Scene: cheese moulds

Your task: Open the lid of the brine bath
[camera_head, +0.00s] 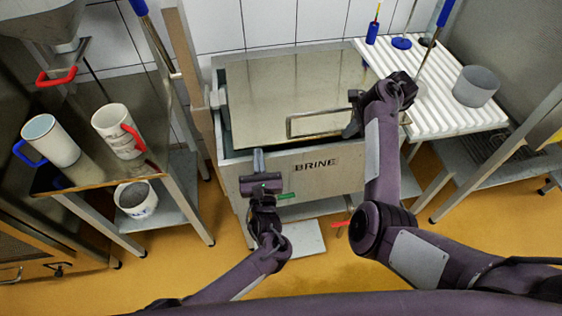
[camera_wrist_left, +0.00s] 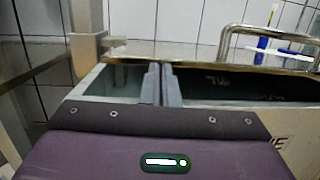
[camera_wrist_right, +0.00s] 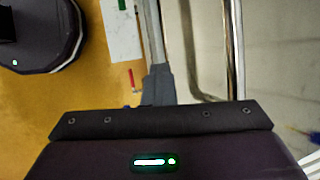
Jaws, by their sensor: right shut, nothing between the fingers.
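The brine bath (camera_head: 290,176) is a grey box marked BRINE in the middle of the head view. Its shiny metal lid (camera_head: 285,85) has a bar handle (camera_head: 310,122) along the front. The left wrist view shows the lid's edge (camera_wrist_left: 200,66) above the rim with a dark gap under it, so the lid stands slightly raised. My left gripper (camera_head: 258,155) is shut at the bath's front left rim, its fingertips near the gap; contact is unclear. My right gripper (camera_head: 352,128) is shut and empty at the handle's right part. The handle bar (camera_wrist_right: 234,50) passes beside its fingers.
A steel table (camera_head: 88,178) with two mugs (camera_head: 50,140) (camera_head: 117,130) stands at left. A ribbed white drain board (camera_head: 440,110) with a grey mould (camera_head: 476,86) stands at right, close to my right arm. A tiled wall (camera_head: 260,25) is behind the bath.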

